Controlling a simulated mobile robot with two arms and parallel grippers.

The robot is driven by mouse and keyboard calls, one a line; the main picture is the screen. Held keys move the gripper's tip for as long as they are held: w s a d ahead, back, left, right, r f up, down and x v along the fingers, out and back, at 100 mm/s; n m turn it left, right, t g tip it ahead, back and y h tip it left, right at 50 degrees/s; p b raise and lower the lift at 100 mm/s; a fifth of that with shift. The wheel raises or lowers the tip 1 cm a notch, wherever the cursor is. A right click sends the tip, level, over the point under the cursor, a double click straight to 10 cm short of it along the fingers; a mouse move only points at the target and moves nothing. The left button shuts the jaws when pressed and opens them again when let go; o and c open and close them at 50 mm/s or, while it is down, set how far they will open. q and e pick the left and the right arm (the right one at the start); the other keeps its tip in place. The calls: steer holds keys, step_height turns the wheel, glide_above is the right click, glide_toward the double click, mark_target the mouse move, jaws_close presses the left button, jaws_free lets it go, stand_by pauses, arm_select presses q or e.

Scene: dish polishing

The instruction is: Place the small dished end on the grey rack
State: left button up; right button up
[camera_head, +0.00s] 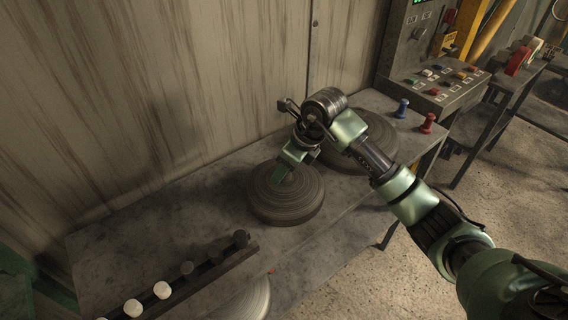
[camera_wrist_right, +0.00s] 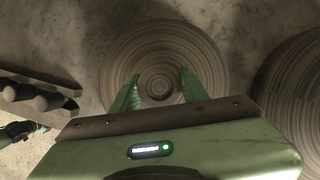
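A round grey-brown dished piece with concentric rings (camera_head: 285,192) lies on the grey table (camera_head: 165,222). It also shows in the right wrist view (camera_wrist_right: 118,60). A second ringed round piece (camera_head: 378,128) lies behind it to the right, partly hidden by my arm; its edge shows in the wrist view (camera_wrist_right: 290,85). My right gripper (camera_head: 281,176) points down over the nearer piece. In the wrist view its two fingers (camera_wrist_right: 158,82) are apart, on either side of the piece's centre, with nothing clearly held. Contact is unclear. My left gripper is not seen.
A dark bar with white and dark knobs (camera_head: 205,268) lies at the table's front left. A pale metal round piece (camera_head: 245,302) is cut off at the bottom edge. Blue (camera_head: 402,108) and red (camera_head: 428,123) pegs stand at the right end, near a control panel (camera_head: 440,80). A wall closes the back.

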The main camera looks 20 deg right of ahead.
steer(key=o, duration=0.4)
steer(key=shift+s, duration=0.1)
steer(key=shift+r, duration=0.1)
steer(key=shift+d+r, duration=0.1)
steer(key=shift+r, duration=0.2)
steer(key=b+v, duration=0.2)
steer(key=v, duration=0.9)
steer(key=shift+r, duration=0.15)
